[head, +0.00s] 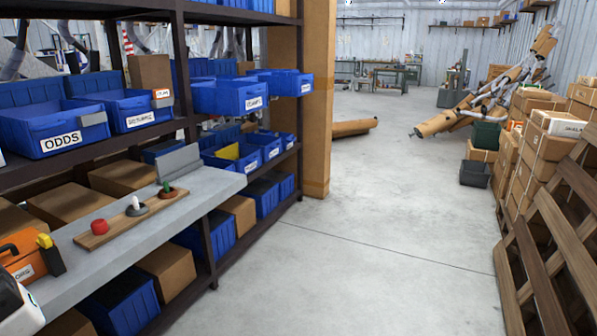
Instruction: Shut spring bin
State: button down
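Several blue bins stand on the dark shelf rack at left. One bin (232,96) on the upper shelf juts out over the shelf edge; its label is too small to read surely. Another bin (287,82) to its right also sticks out, with a small label. The bin labelled ODDS (62,125) and a neighbouring bin (130,112) stand further left on that shelf. I cannot tell from the labels which bin is the spring bin. My gripper is not in view.
A grey bench (195,205) fronts the rack and holds a wooden board (112,232) with small knobs and an orange toolbox (25,252). A white and black part cuts into the lower left corner. The floor (370,230) is clear; pallets (545,255) and cartons (545,135) line the right.

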aim_at(280, 84)
jog(key=i+l+z, duration=0.3)
jog(key=i, duration=0.2)
jog(key=i+z, duration=0.3)
jog(key=i, duration=0.2)
jog(key=i+l, duration=0.1)
jog(key=i, duration=1.2)
jog(key=i+l, duration=0.1)
jog(key=i, duration=1.15)
jog(key=i+l+u, duration=0.15)
jog(key=i+u, duration=0.3)
jog(key=i+l+u, duration=0.4)
jog(key=i, duration=0.15)
jog(key=i+l+u, duration=0.9)
jog(key=k+l, duration=0.05)
jog(key=k, duration=0.05)
